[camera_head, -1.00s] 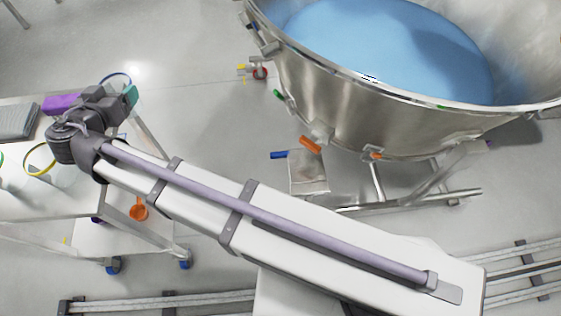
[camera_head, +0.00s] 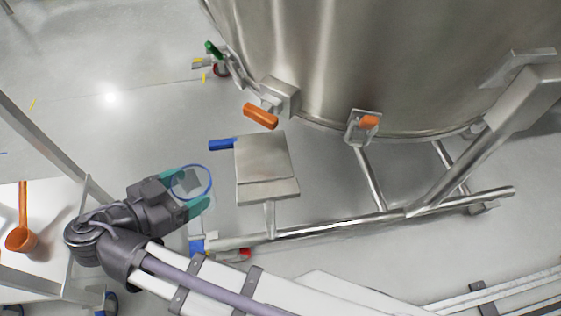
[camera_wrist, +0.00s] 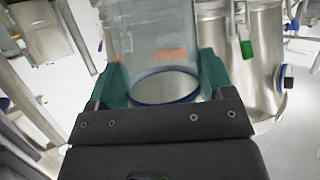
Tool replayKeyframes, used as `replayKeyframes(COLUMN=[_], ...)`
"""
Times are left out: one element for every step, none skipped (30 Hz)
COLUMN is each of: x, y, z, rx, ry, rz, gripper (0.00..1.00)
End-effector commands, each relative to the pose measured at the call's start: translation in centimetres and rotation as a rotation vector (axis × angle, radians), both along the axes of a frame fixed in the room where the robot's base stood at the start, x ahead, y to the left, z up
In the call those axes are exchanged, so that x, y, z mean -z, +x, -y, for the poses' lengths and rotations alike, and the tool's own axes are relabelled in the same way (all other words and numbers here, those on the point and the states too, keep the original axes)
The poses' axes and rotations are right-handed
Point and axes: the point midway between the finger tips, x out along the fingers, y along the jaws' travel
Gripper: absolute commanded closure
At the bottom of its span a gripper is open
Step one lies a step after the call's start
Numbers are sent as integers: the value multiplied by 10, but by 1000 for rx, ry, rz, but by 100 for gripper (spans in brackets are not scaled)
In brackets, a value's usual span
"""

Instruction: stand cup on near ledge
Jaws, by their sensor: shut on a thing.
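The clear cup with a blue rim (camera_head: 211,182) is held between the teal fingers of my gripper (camera_head: 195,192). In the wrist view the cup (camera_wrist: 165,60) is see-through, with its blue ring between the fingertips of my gripper (camera_wrist: 165,82). My gripper is shut on the cup. A flat square metal ledge (camera_head: 265,158) is just right of the cup in the head view, beside the big vessel. The cup is apart from the ledge in the picture; its height over it is hard to tell. The ledge's top is bare.
The large steel vessel (camera_head: 400,60) stands behind the ledge, with orange handles (camera_head: 260,116) on its side. A blue handle (camera_head: 222,145) juts out at the ledge's left edge. Frame tubes (camera_head: 340,226) run below. A cart with an orange scoop (camera_head: 22,238) is at left.

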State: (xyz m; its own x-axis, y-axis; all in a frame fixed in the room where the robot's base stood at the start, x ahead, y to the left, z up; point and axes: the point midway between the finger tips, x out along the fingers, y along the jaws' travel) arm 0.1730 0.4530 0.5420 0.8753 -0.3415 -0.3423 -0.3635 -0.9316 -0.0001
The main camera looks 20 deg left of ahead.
Motion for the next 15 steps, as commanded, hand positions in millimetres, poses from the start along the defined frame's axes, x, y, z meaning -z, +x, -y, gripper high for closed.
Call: replayKeyframes(x=[-1, -2, -2, -2, -2, -2, -2, -2, -2, -2, -2, -2, -2, -2, -2], y=[0, 1, 4, 8, 13, 22, 29, 37, 47, 55, 62, 71, 78, 84, 93], z=[0, 1, 2, 4, 6, 10, 14, 17, 21, 23, 26, 29, 32, 34, 38], rx=[1, 1, 1, 2, 3, 3, 4, 5, 5, 4, 4, 4, 4, 4, 4], ry=[0, 0, 0, -1, 0, 0, 0, 0, 1, 0, 0, 1, 1, 0, 0], rz=[0, 0, 0, 0, 0, 0, 0, 0, -1, -1, -1, -1, -1, -1, -1], gripper=[52, 52, 52, 52, 52, 52, 52, 52, 52, 52, 52, 52, 52, 52, 52])
